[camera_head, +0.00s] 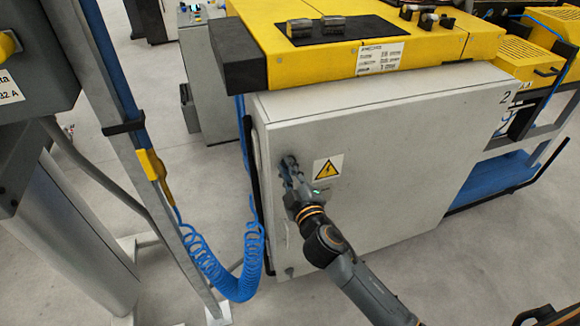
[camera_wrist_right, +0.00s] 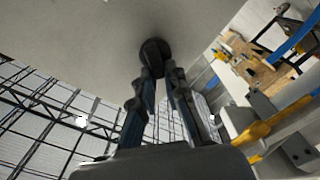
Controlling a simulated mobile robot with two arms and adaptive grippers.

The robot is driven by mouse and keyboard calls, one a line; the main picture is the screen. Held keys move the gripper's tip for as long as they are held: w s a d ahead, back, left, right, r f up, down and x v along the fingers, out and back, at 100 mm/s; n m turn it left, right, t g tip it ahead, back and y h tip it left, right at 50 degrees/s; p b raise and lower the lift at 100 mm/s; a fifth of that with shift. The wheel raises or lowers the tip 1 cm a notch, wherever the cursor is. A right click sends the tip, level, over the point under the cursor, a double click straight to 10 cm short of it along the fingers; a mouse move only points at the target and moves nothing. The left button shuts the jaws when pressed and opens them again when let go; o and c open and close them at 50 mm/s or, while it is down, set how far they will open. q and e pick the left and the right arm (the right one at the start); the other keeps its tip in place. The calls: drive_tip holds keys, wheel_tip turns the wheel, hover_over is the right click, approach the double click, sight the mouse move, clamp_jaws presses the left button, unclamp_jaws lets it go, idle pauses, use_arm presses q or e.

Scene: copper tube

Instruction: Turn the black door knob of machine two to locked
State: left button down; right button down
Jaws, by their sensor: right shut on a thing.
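Machine two is a white cabinet (camera_head: 400,150) with a yellow top and a "2" at its upper right corner. The black door knob (camera_wrist_right: 154,50) is a dark round piece on the pale door face in the right wrist view. In the head view the knob lies at the left part of the door, mostly hidden by my gripper. My right gripper (camera_head: 291,170) reaches the door there, left of the yellow warning sign (camera_head: 328,167). In the wrist view its two fingers (camera_wrist_right: 161,76) are closed on the knob. My left gripper is not in view.
A blue coiled hose (camera_head: 235,285) hangs left of the cabinet beside a grey post (camera_head: 120,110). A black bar (camera_head: 252,180) runs along the cabinet's left edge. A black block (camera_head: 235,55) juts out at the top left. Open floor lies in front of the door.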

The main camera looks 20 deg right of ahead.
drive_tip(key=shift+a+f+n+p, duration=0.1)
drive_tip(key=shift+f+n+p, duration=0.05)
drive_tip(key=shift+n, duration=1.15)
drive_tip(key=shift+a+f+n+p, duration=0.1)
drive_tip(key=shift+f+n+p, duration=0.05)
drive_tip(key=shift+n, duration=1.15)
drive_tip(key=shift+f+n+p, duration=0.15)
drive_tip(key=shift+n, duration=1.15)
drive_tip(key=c, duration=1.4)
unclamp_jaws()
drive_tip(key=shift+o, duration=0.2)
drive_tip(key=shift+f, duration=0.1)
drive_tip(key=s, duration=1.2)
drive_tip(key=shift+d, duration=0.2)
